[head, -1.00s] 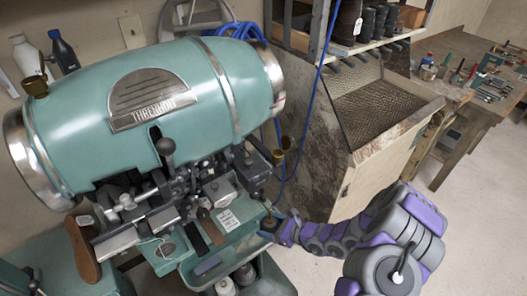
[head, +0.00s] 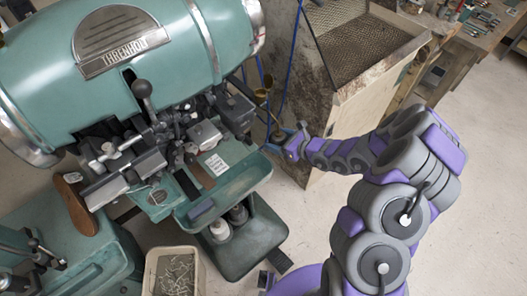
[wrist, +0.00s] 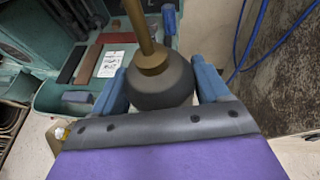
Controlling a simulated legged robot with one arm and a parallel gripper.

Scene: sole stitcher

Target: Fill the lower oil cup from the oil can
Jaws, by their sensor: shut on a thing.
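The oil can shows in the wrist view as a dark round body (wrist: 163,88) with a brass spout pointing up and away. My gripper (wrist: 163,78) has its two blue fingers shut on either side of it. In the head view my gripper (head: 288,143) holds the small dark can (head: 277,134) at the machine's right side, its thin spout near a brass cup. That cup, apparently the lower oil cup (head: 262,97), sits on the right of the green stitcher (head: 170,60). Another brass piece (head: 268,80) shows just above it. Whether spout and cup touch, and the oil level, I cannot tell.
Blue cables (head: 294,60) hang behind the cup. A worn wooden cabinet (head: 350,110) stands close to the right of my gripper. A brown sole (head: 75,205) hangs at the machine's left. A bin (head: 150,268) stands on the floor. Floor at right is open.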

